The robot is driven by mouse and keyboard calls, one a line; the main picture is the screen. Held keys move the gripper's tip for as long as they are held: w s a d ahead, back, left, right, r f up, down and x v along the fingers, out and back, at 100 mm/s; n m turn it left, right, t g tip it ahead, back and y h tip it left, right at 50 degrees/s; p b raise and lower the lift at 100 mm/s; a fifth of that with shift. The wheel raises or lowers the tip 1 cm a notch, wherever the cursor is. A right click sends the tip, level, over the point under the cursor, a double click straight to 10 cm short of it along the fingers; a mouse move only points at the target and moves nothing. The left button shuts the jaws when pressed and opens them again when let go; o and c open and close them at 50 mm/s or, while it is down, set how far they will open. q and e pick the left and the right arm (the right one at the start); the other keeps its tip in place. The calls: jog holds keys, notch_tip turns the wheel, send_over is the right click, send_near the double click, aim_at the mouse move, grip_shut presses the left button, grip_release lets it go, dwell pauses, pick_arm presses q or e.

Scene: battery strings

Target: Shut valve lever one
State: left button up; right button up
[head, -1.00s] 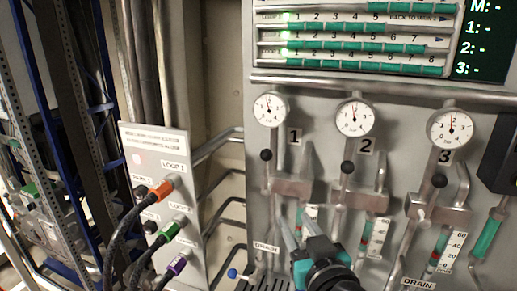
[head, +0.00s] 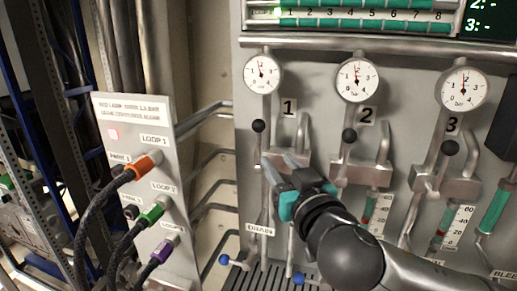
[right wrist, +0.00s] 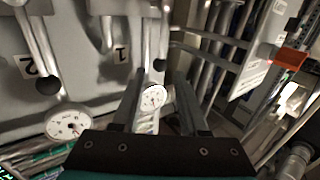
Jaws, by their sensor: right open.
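Valve lever one is a metal lever with a black ball knob (head: 259,126), below the first gauge (head: 262,74) and left of the label 1. It points upward in the head view. In the right wrist view its knob (right wrist: 159,65) shows between the fingertips. My right gripper (head: 279,163) is open and empty, its fingertips just below the knob and close to the lever's stem. I cannot tell whether a finger touches it. The fingers partly hide the valve body. My left gripper is not in view.
Lever two's knob (head: 349,135) and lever three's knob (head: 449,148) stand to the right. A plug panel (head: 118,118) with orange, green and purple plugs and black cables is at left. Blue-knobbed drain handles (head: 223,260) sit below.

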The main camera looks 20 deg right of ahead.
aim_at(259, 138)
jog(key=w+p, duration=0.1)
jog(key=w, duration=1)
jog(key=shift+w+r, duration=0.1)
jog(key=shift+w, duration=0.3)
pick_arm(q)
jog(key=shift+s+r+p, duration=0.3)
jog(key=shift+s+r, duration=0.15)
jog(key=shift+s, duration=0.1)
pick_arm(e)
jog(key=shift+w, duration=0.6)
grip_shut()
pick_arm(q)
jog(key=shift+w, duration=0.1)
